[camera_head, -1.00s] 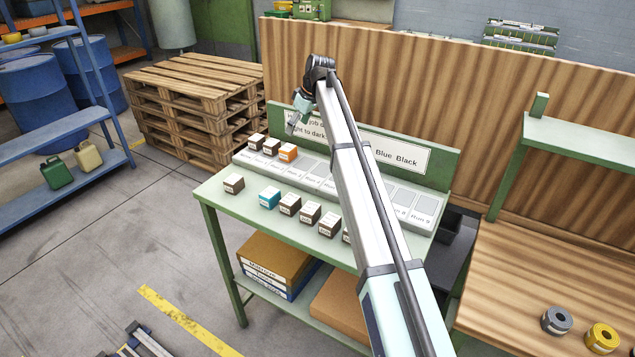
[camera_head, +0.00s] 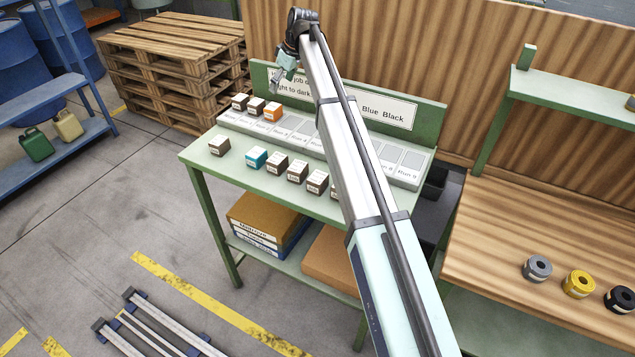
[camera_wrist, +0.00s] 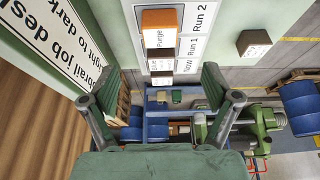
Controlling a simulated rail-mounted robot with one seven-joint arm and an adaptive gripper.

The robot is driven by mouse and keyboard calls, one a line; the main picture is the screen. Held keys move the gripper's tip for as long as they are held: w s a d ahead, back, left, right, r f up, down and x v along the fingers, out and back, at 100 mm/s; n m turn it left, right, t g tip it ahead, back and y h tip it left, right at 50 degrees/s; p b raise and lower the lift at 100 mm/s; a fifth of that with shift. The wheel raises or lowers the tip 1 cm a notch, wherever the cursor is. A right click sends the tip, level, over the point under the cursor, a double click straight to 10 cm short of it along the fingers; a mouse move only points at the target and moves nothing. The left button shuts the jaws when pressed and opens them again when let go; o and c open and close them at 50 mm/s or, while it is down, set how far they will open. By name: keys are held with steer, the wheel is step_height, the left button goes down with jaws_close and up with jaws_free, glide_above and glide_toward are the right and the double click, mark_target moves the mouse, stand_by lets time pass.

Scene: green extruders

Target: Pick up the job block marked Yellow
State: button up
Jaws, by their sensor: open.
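Several small job blocks stand on the green table (camera_head: 190,157) and its sloped slot rack (camera_head: 228,119). Two dark-topped blocks and an orange one (camera_head: 273,112) sit at the rack's left end. A dark block (camera_head: 219,146), a teal block (camera_head: 256,157) and several more dark blocks (camera_head: 297,171) stand in front. No label reading Yellow can be made out; my arm hides part of the row. My gripper (camera_head: 276,88) is open and empty above the rack's left end. In the wrist view, the orange block (camera_wrist: 158,22) appears beyond the open fingers (camera_wrist: 158,88).
A sign board (camera_head: 400,115) stands behind the rack. Pallets (camera_head: 170,70) are at the back left, and a blue shelf (camera_head: 60,145) is at the left. A wooden bench (camera_head: 500,235) with several spools (camera_head: 578,283) is at the right. The floor before the table has metal rails (camera_head: 150,330).

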steer(key=r, duration=0.2)
glide_above(319, 177)
steer(key=s+d, duration=0.4)
steer(key=d, duration=0.1)
steer(key=p+x, duration=0.3)
steer(key=x, duration=0.9)
steer(key=shift+w+d+f+p, duration=0.15)
steer(key=shift+f+p, duration=0.05)
steer(key=shift+p, duration=0.15)
steer(key=shift+p+x, duration=1.1)
steer(key=shift+x, duration=1.65)
steer(key=shift+w+d, duration=0.1)
steer(key=shift+d, duration=0.05)
